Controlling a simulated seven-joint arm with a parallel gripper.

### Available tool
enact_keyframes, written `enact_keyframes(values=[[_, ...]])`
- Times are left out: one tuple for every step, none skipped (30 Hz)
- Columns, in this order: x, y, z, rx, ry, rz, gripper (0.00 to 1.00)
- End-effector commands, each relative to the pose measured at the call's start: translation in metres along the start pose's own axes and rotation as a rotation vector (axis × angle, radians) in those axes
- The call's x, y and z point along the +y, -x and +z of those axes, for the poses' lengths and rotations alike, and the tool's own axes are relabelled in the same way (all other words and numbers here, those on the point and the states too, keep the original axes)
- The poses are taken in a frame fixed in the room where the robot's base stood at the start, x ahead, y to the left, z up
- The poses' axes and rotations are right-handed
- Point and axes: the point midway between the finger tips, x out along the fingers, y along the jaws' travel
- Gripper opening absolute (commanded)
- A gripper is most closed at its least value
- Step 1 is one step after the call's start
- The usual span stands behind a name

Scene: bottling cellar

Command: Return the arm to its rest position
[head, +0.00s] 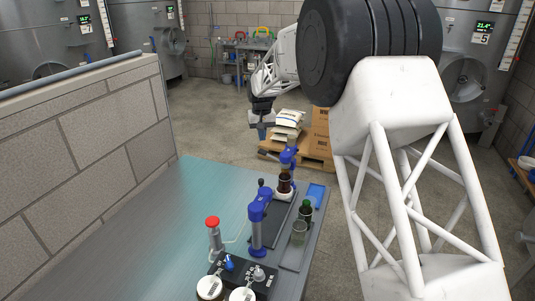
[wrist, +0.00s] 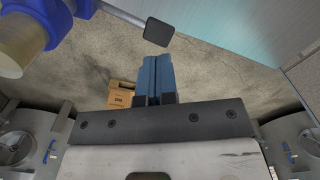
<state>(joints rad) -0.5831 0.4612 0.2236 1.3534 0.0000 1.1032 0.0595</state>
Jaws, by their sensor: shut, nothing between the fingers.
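My gripper (head: 261,133) hangs in the air beyond the far edge of the bench in the head view, at the end of my white arm. Its blue fingers point down. In the wrist view the two blue fingers (wrist: 155,62) lie side by side, shut, with nothing held. Part of my arm fills the right of the head view and hides the floor and wall behind it.
Sacks (head: 288,120) and cartons (head: 318,128) stand on a pallet behind. A block wall (head: 95,140) borders the left.

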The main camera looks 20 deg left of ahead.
Motion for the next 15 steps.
enact_keyframes(values=[[0.0,0.0026,0.0,0.0,0.0,0.0,0.0],[0.0,0.0038,0.0001,0.0,0.0,0.0,0.0],[0.0,0.0052,0.0001,0.0,0.0,0.0,0.0],[0.0,0.006,0.0002,0.0,0.0,0.0,0.0],[0.0,0.0067,0.0002,0.0,0.0,0.0,0.0],[0.0,0.0074,0.0002,0.0,0.0,0.0,0.0],[0.0001,0.0077,0.0002,0.0,0.0,0.0,0.0],[0.0001,0.0079,0.0002,0.0,0.0,0.0,0.0],[0.0,0.008,0.0002,0.0,0.0,0.0,0.0],[0.0,0.0081,0.0002,0.0,0.0,0.0,0.0],[0.0,0.0081,0.0002,0.0,0.0,0.0,0.0],[0.0,0.008,0.0002,0.0,0.0,0.0,0.0],[0.0,0.008,0.0002,0.0,0.0,0.0,0.0],[0.0,0.0081,0.0002,0.0,0.0,0.0,0.0],[0.0,0.008,0.0002,0.0,0.0,0.0,0.0]])
